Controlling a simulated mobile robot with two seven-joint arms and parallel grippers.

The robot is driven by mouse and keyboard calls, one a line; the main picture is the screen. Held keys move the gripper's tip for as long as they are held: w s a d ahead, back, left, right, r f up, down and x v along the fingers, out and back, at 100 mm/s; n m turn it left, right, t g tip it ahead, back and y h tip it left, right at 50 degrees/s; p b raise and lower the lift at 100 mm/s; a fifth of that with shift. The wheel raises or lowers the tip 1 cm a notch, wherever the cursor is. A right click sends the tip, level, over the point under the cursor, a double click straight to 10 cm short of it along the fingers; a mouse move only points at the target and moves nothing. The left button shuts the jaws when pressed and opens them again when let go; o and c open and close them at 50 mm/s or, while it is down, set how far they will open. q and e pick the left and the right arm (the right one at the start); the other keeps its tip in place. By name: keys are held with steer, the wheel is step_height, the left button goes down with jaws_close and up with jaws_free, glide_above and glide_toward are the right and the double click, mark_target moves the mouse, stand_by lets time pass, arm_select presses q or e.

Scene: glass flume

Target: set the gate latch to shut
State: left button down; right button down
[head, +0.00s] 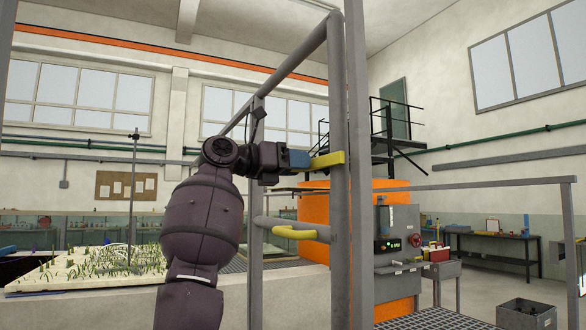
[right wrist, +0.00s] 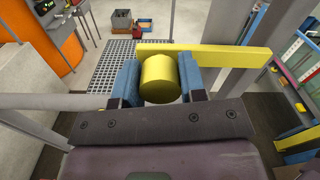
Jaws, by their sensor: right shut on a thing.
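The gate latch is a flat yellow bar (head: 328,160) that lies across the grey upright tube of the gate (head: 338,120), roughly level. In the right wrist view the yellow bar (right wrist: 225,56) runs behind a round yellow knob (right wrist: 158,78) and on to the right, across a grey post. My right gripper (head: 300,160) is at the left end of the bar. In the right wrist view its two blue fingers (right wrist: 158,84) sit on either side of the knob, shut on it. My left gripper is in neither view. Whether the bar sits in a catch I cannot tell.
A yellow handle (head: 300,233) is on the gate's lower rail. A grey frame post (head: 358,200) stands close right of the gate. An orange cabinet (head: 312,215) stands beyond. A grey railing (head: 480,186) extends right, and a dark bin (head: 526,313) is on the floor.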

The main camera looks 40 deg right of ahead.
steer(key=c, duration=1.1)
jaws_free()
steer(key=shift+s, duration=0.1)
steer(key=shift+c, duration=0.2)
steer(key=o, duration=0.4)
steer(key=shift+s, duration=0.2)
steer(key=shift+o, duration=0.2)
steer(key=shift+w, duration=0.1)
steer(key=shift+w+a, duration=0.1)
steer(key=shift+a, duration=0.05)
steer(key=b+v, duration=0.1)
steer(key=v, duration=0.9)
steer(key=shift+a, duration=0.3)
